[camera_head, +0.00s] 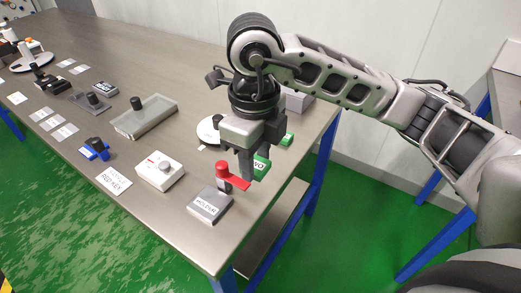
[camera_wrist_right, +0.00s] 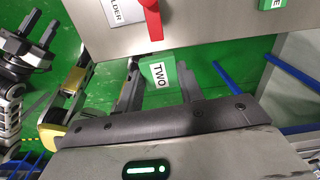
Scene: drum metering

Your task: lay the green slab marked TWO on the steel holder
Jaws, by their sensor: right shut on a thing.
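My right gripper (camera_head: 247,172) is shut on the green slab (camera_head: 262,167), which also shows in the right wrist view (camera_wrist_right: 170,72) between the two fingers, its white TWO label readable. The slab is held near the table's edge, to the right of the steel holder. The holder (camera_head: 208,207) is a grey block with a HOLDER label on its sloping front. A red lever (camera_head: 232,174) stands at its back, close to the fingers. In the right wrist view, dark parts at the left edge may be my left gripper (camera_wrist_right: 38,30); its jaw state is unclear.
Another green slab (camera_head: 287,139) lies farther back near the table's right edge. A grey plate with a black knob (camera_head: 146,118) lies beyond. Table (camera_head: 185,238) in front is bare.

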